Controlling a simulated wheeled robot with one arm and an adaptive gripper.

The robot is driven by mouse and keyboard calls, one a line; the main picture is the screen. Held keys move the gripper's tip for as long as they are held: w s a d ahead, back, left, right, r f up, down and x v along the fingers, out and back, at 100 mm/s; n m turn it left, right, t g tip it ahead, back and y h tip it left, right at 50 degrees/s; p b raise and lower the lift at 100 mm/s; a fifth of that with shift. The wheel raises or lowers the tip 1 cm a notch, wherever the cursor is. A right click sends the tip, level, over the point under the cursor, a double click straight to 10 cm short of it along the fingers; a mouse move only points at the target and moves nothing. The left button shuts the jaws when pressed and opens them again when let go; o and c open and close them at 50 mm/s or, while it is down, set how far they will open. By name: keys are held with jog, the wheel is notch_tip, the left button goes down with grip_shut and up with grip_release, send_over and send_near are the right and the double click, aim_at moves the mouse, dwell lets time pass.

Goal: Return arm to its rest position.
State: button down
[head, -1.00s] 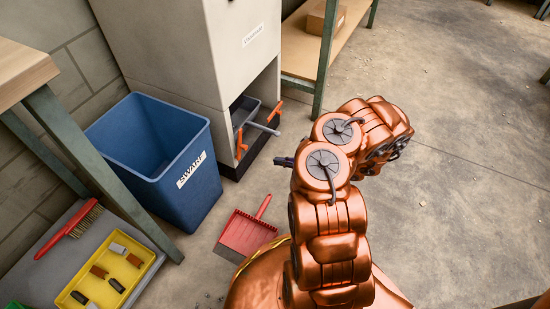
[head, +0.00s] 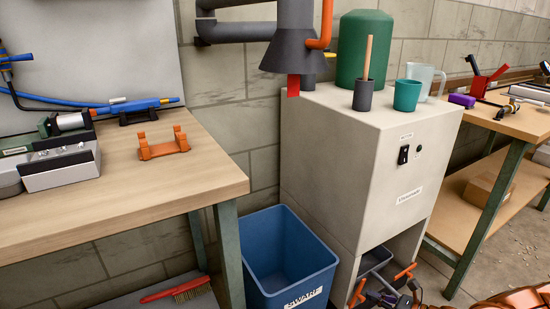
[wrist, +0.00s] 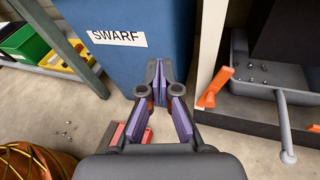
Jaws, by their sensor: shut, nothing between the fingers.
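My gripper (wrist: 158,78) shows in the wrist view, with purple pads on its fingers. It is shut, its tips together and nothing between them. It points at the blue bin labelled SWARF (wrist: 110,25). I cannot tell whether the tips touch the bin. In the head view, part of my copper arm shows at the bottom right corner. Dark parts beside it, in front of the cabinet opening, may be my gripper, but this is unclear.
The blue bin (head: 285,262) stands between the wooden bench (head: 100,205) and the grey cabinet (head: 335,160).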

jog(key=s+a+r+n+g+y+p, duration=0.1)
jog(key=s+a+r+n+g+p, duration=0.15)
jog(key=a+r+n+p, duration=0.6)
jog(key=s+a+r+n+g+y+b, duration=0.15)
jog(key=a+r+g, duration=0.3)
jog(key=r, duration=0.85)
jog(key=s+a+r+n+g+p, duration=0.35)
jog(key=a+r, duration=0.35)
jog(key=r, duration=0.3)
jog(key=s+a+r+n+g+h+p, duration=0.3)
jog(key=s+r+n+h+p, duration=0.5)
jog(key=s+r+n+p, duration=0.7)
jog(key=s+d+r+t+h+p, duration=0.1)
jog(key=s+d+r+h+p, duration=0.5)
jog(key=s+d+r, duration=0.3)
jog(key=s+r+m+p, duration=0.1)
jog(key=s+r, duration=0.3)
jog(key=shift+d+r, duration=0.25)
jog(key=shift+d, duration=0.1)
jog(key=shift+t, duration=0.25)
